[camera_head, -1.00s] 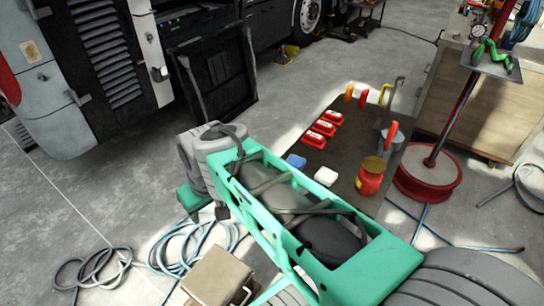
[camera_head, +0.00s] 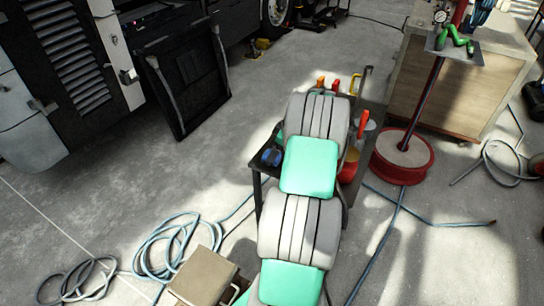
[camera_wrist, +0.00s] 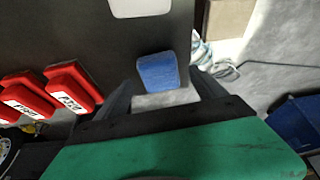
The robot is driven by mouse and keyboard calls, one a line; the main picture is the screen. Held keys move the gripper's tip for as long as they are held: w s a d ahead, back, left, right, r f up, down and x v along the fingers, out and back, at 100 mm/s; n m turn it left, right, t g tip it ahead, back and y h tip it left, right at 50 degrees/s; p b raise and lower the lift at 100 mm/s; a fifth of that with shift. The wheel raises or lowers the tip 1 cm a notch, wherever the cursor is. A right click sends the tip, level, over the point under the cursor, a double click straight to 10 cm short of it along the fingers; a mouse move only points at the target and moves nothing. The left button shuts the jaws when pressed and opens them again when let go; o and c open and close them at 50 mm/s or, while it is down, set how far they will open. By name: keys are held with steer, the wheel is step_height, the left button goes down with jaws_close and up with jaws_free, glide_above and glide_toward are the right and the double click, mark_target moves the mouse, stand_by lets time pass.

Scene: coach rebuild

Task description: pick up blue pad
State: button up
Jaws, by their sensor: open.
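The blue pad (camera_wrist: 158,71) lies on the dark table top (camera_wrist: 100,35), near its edge, in the wrist view. My gripper (camera_wrist: 161,78) is open, with one dark finger on each side of the pad's near end in the wrist view. The fingers look empty. Whether they are at the pad's height I cannot tell. In the head view my arm hides most of the table and my gripper.
A white pad (camera_wrist: 140,8) lies beyond the blue one. Red labelled blocks (camera_wrist: 72,84) lie to the left. A red container (camera_head: 349,165) and upright tools stand at the table's right. A red round stand base (camera_head: 403,160) is close by. Hoses lie on the floor.

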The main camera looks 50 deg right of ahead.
steer(key=shift+x, duration=1.05)
steer(key=c, duration=1.4)
steer(key=shift+r, duration=0.1)
steer(key=shift+c, duration=0.2)
steer(key=shift+r, duration=0.3)
step_height(320, 180, up, 3)
steer(key=shift+f, duration=0.25)
steer(key=s+a+r+b, duration=0.3)
steer(key=s+a+r, duration=0.6)
steer(key=s+a, duration=0.1)
steer(key=shift+r, duration=0.35)
steer(key=shift+d, duration=0.1)
